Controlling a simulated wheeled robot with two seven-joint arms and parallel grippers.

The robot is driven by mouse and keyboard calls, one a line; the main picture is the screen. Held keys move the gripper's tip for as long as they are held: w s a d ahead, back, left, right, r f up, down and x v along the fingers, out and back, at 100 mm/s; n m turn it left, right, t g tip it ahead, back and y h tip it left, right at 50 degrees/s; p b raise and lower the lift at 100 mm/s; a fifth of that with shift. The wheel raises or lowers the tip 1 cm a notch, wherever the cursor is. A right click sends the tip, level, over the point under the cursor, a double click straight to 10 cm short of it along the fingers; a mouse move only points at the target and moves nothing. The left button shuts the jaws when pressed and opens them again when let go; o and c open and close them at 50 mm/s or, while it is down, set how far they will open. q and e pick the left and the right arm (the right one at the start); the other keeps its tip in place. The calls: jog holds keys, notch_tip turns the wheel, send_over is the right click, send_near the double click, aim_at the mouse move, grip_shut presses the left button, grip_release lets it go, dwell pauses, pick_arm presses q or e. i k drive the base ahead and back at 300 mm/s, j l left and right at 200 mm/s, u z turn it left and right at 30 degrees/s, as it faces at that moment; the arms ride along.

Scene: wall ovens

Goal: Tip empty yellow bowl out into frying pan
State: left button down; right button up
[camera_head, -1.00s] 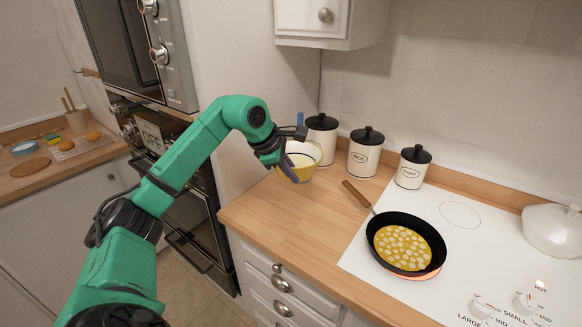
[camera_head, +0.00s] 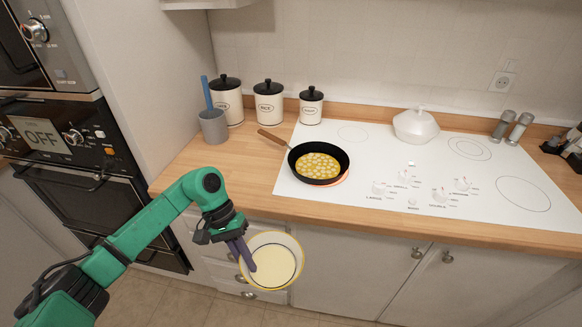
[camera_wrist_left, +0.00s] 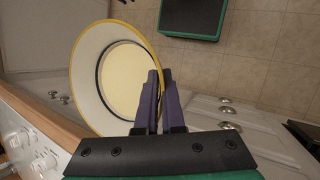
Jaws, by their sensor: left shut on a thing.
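The yellow bowl (camera_head: 285,246) is held in front of the counter, over the floor and drawers, with its inside facing the head camera. Its pale inside looks empty. My left gripper (camera_head: 248,258) is shut on the bowl's left rim; the left wrist view also shows the bowl (camera_wrist_left: 91,55) and the purple fingers (camera_wrist_left: 159,95) on its rim. The black frying pan (camera_head: 334,177) sits on the white cooktop beyond the bowl, apart from it, with its wooden handle pointing left. It holds a yellow mixture with pale pieces (camera_head: 317,165). My right gripper is out of view.
The wooden counter edge (camera_head: 400,226) lies between bowl and pan. A grey utensil pot (camera_head: 213,127) and lidded canisters (camera_head: 268,103) stand behind left. A white lidded pot (camera_head: 415,126) stands on the cooktop (camera_head: 385,155). Wall ovens (camera_head: 80,160) are at left.

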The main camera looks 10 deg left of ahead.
aim_at(314, 162)
jog(key=j+z, duration=0.1)
jog(key=z, duration=1.6)
jog(key=k+j+z, duration=0.1)
jog(key=j, duration=0.3)
jog(key=k+j+z, duration=0.1)
jog(key=j, duration=0.3)
jog(key=k+j+z, duration=0.15)
jog(key=k+j, duration=0.15)
